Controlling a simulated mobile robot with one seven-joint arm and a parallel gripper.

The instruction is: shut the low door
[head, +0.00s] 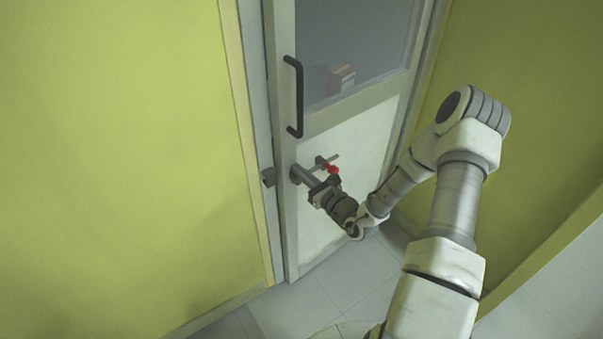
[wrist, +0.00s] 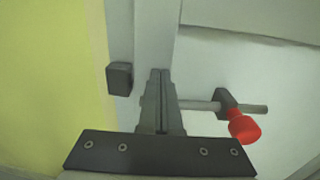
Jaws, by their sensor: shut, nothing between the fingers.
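The door (head: 345,150) is pale, with a glass pane above and a white panel below; its white lower part also shows in the wrist view (wrist: 270,75). It stands in or very near its frame; I cannot tell whether a small gap remains. A sliding bolt with a grey rod (wrist: 258,109) and a red knob (wrist: 243,127) is on the lower panel. The knob also shows in the head view (head: 332,169). My gripper (head: 297,173) is shut and empty, its fingertips (wrist: 160,72) at the door's left stile. I cannot tell whether they touch it.
A dark catch block (wrist: 120,78) sits on the frame left of the door edge, also in the head view (head: 268,177). A black pull handle (head: 293,97) is above my gripper. Yellow walls (head: 110,150) flank the door. The tiled floor (head: 300,305) in front looks clear.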

